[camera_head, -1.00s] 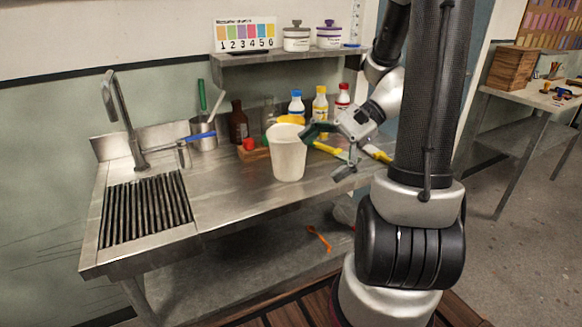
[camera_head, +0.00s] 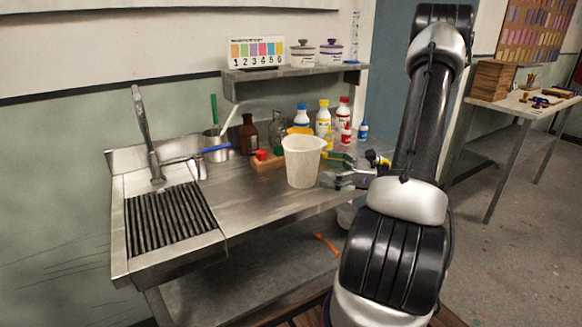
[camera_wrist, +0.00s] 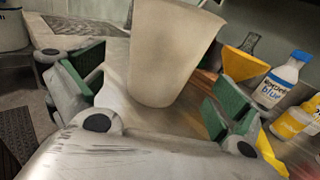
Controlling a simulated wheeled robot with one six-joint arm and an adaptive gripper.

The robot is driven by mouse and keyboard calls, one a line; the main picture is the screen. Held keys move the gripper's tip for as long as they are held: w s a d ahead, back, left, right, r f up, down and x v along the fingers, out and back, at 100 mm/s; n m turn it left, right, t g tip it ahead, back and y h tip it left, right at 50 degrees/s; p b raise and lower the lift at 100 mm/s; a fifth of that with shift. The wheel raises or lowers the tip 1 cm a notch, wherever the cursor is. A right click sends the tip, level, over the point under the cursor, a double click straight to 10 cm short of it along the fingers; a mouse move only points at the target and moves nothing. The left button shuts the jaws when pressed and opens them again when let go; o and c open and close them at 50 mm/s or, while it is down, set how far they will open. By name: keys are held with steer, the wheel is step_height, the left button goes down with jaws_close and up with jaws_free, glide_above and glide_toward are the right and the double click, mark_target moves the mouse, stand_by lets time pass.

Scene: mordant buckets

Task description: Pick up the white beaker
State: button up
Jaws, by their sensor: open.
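The white beaker (camera_head: 302,163) stands upright on the steel counter, right of the sink. In the wrist view the beaker (camera_wrist: 170,50) rises ahead of the jaws, with its top cut off by the frame edge. My gripper (camera_head: 334,171) is low at the right side of the beaker, its jaws level with the beaker's lower half. In the wrist view my gripper (camera_wrist: 156,84) is open, one green-padded finger on each side of the beaker. I cannot tell how deep the beaker sits between the pads; neither pad visibly touches it.
Behind the beaker stand a brown bottle (camera_head: 249,134), a wooden block with a red item (camera_head: 262,156), and several capped bottles, one blue-capped (camera_head: 301,118). A yellow funnel (camera_wrist: 241,64) is close behind the right finger. The counter left of the beaker is clear up to the sink grate (camera_head: 170,212).

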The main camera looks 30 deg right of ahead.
mark_target(302, 165)
steer(key=x, duration=0.7)
steer(key=shift+w+a+f, duration=0.15)
steer(key=shift+w+f, duration=0.1)
steer(key=shift+w, duration=0.2)
steer(key=c, duration=1.3)
